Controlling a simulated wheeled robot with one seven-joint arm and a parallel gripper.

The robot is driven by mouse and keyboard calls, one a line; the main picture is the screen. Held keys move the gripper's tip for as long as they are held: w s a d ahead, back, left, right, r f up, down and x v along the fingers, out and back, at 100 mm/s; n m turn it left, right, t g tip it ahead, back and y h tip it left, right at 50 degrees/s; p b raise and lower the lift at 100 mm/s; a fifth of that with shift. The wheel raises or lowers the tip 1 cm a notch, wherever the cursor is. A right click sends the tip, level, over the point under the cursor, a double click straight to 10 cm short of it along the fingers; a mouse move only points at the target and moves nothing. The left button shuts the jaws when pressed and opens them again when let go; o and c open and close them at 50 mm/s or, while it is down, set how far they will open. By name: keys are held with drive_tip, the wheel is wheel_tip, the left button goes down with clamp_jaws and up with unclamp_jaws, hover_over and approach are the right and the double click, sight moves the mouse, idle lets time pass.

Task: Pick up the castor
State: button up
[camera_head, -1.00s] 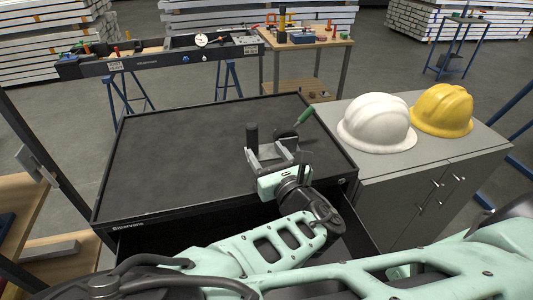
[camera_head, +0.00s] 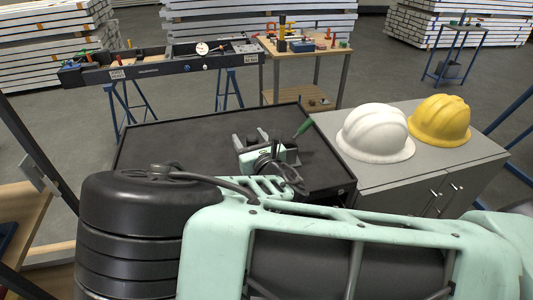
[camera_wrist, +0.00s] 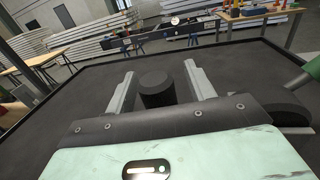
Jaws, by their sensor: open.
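My gripper (camera_head: 256,138) is open and low over the black tabletop, its two grey fingers pointing away from me. In the wrist view the gripper (camera_wrist: 160,70) has a dark upright cylinder (camera_wrist: 156,92) between its fingers, with gaps on both sides. To the right, outside the fingers, lies a dark rounded, wheel-like piece (camera_wrist: 283,114) with a light grey part, which looks like the castor. The palm edge hides part of it. In the head view this side is dark and partly covered by my wrist. I cannot fully tell the castor's shape.
A green-handled tool (camera_head: 303,128) lies close to the right of the gripper; its handle also shows in the wrist view (camera_wrist: 311,69). A white helmet (camera_head: 375,133) and yellow helmet (camera_head: 440,119) sit on the grey cabinet (camera_head: 470,160). The left of the black tabletop (camera_head: 175,145) is clear.

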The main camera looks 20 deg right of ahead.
clamp_jaws()
drive_tip(key=shift+r, duration=0.1)
